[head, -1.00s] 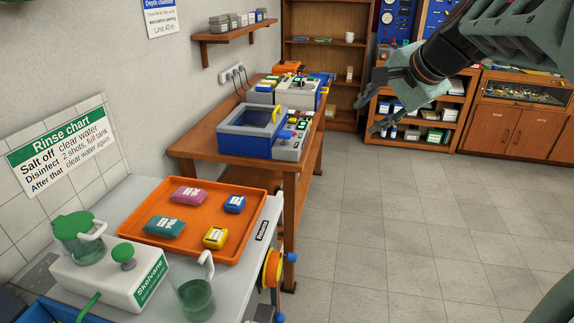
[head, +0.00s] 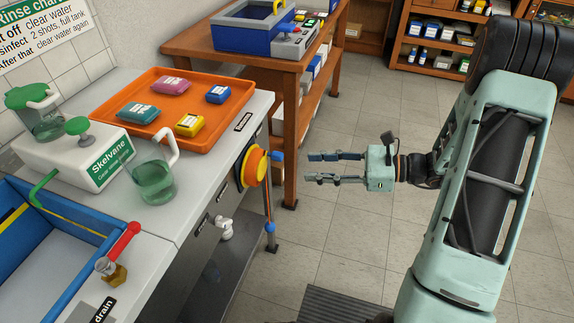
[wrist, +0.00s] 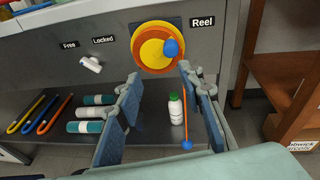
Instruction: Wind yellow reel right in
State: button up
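The yellow reel (head: 248,168) is on the bench's front panel. It has an orange rim and a blue crank knob (head: 277,156). In the wrist view the fingers (wrist: 160,78) frame the space below the reel.
A white lever (wrist: 90,64) sits left of the reel below labels Free and Locked; its setting is unclear. A lower shelf (wrist: 146,133) holds a white bottle (wrist: 176,109), rolled items and hooks. A wooden table (head: 290,72) stands behind. The floor around my gripper is clear.

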aim_at(283, 158)
jog(key=w+a, duration=0.1)
jog(key=a, duration=0.2)
jog(key=w+a+m+t+y+b, duration=0.1)
jog(key=a, duration=0.2)
jog(key=w+a+f+m+t+b, duration=0.1)
jog(key=w+a, duration=0.1)
jog(key=a, duration=0.1)
jog(key=shift+y, duration=0.3)
grip_shut()
